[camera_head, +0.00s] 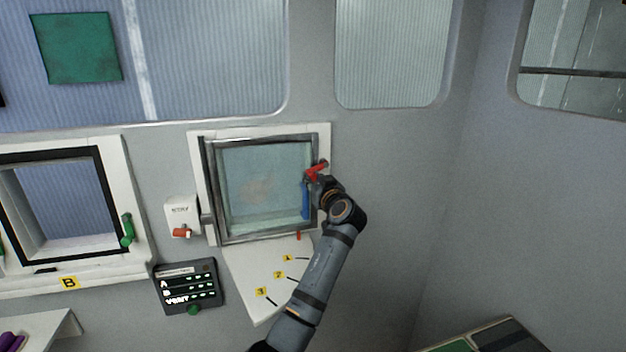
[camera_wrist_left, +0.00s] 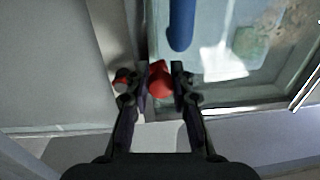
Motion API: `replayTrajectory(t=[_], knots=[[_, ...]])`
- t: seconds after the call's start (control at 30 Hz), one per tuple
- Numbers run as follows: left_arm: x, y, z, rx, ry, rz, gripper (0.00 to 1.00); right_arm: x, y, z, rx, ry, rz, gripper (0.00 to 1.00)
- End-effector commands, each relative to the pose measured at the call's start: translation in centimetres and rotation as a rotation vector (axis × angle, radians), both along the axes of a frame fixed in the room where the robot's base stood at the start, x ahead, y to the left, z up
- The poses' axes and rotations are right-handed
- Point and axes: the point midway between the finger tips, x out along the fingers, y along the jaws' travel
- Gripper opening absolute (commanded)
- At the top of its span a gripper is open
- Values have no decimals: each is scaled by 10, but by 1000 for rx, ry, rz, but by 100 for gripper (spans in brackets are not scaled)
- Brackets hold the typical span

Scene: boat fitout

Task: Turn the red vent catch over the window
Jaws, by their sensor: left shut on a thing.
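The red vent catch (camera_head: 317,168) sits at the upper right edge of the hinged window (camera_head: 265,185), which has a grey frame and a cloudy pane. My left gripper (camera_head: 319,179) is at this catch, with its wrist hiding part of the frame's right side. In the left wrist view a red part of the catch (camera_wrist_left: 159,82) lies between the two fingertips of my left gripper (camera_wrist_left: 160,85), which is shut on it. Another red piece (camera_wrist_left: 123,77) shows just left of the fingers; I cannot tell how it joins. My right gripper is not in view.
A blue handle (camera_head: 306,201) hangs on the window's right side, close to my gripper. Below is a white panel (camera_head: 245,268) with numbered yellow marks. Left are a white switch box (camera_head: 181,213), a dark control panel (camera_head: 187,272) and window B (camera_head: 133,200).

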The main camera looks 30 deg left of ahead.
Motion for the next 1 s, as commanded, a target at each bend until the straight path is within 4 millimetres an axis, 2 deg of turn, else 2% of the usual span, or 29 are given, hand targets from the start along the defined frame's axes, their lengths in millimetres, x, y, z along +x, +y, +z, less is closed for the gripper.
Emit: replayTrajectory(t=[0.2,0.5,0.83,0.87,1.0], knots=[[-1,1,2,22,26,0,0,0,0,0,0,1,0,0],[-4,3,20,229,267,-1,0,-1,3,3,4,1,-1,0],[-4,4,21,254,295,0,0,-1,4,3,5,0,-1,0],[-4,4,22,254,295,0,24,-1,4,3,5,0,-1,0],[-4,4,21,253,294,0,43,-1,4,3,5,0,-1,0]])
